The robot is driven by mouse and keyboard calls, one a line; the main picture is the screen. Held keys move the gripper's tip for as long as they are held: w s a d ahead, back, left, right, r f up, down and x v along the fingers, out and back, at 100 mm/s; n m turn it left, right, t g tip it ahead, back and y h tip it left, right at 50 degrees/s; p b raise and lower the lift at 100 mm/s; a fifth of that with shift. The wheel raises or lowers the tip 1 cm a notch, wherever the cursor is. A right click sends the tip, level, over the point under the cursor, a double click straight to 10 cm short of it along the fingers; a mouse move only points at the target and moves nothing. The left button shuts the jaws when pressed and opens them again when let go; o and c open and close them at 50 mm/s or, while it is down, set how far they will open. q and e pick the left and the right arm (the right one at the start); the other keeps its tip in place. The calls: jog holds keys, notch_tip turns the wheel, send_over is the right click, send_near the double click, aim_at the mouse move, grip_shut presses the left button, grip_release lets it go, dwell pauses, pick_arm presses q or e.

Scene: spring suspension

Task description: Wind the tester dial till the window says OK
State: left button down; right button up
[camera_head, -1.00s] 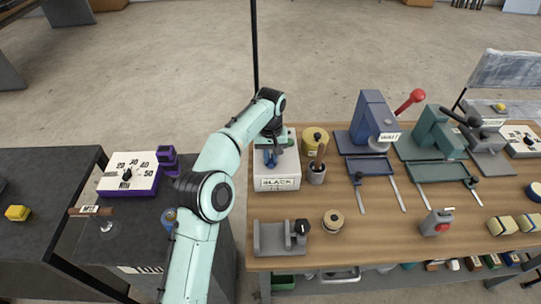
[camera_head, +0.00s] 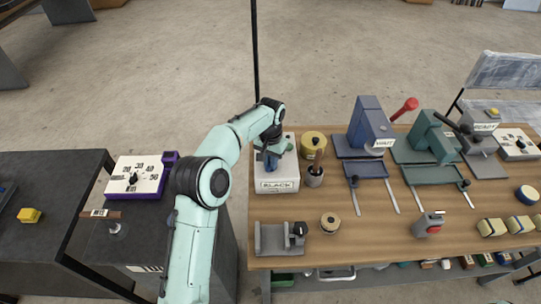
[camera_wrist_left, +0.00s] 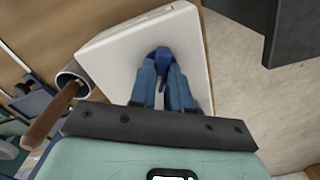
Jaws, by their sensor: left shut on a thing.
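The tester is a white box (camera_head: 289,177) at the left end of the wooden bench, and its front window (camera_head: 277,186) reads SLACK. My left gripper (camera_head: 270,160) is over the top of the box. In the left wrist view my blue fingers (camera_wrist_left: 163,68) are shut on the dark blue dial (camera_wrist_left: 161,53), which stands on the white top (camera_wrist_left: 118,60). The fingers and wrist hide much of the dial in the head view. My right gripper is not in view.
A grey holder (camera_head: 278,239) is in front. A blue press (camera_head: 369,125) marked WAIT stands further right.

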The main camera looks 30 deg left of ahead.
pick_arm(q)
jog(key=m, duration=0.1)
jog(key=m+p, duration=0.1)
jog(key=m, duration=0.1)
jog(key=m+p, duration=0.1)
jog(key=shift+w+r+m, duration=0.1)
jog(key=shift+r+m, duration=0.15)
jog(key=shift+m, duration=0.05)
jog(key=m+p, duration=0.2)
jog(key=m, duration=0.2)
jog(key=shift+f, duration=0.1)
jog(key=shift+f+m, duration=0.1)
jog(key=shift+m, duration=1.9)
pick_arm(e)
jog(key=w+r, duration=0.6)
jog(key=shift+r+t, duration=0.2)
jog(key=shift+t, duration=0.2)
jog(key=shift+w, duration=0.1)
pick_arm(q)
jog(key=c, duration=1.1)
grip_release()
notch_tip(320, 180, up, 13)
jog(key=shift+r, duration=0.2)
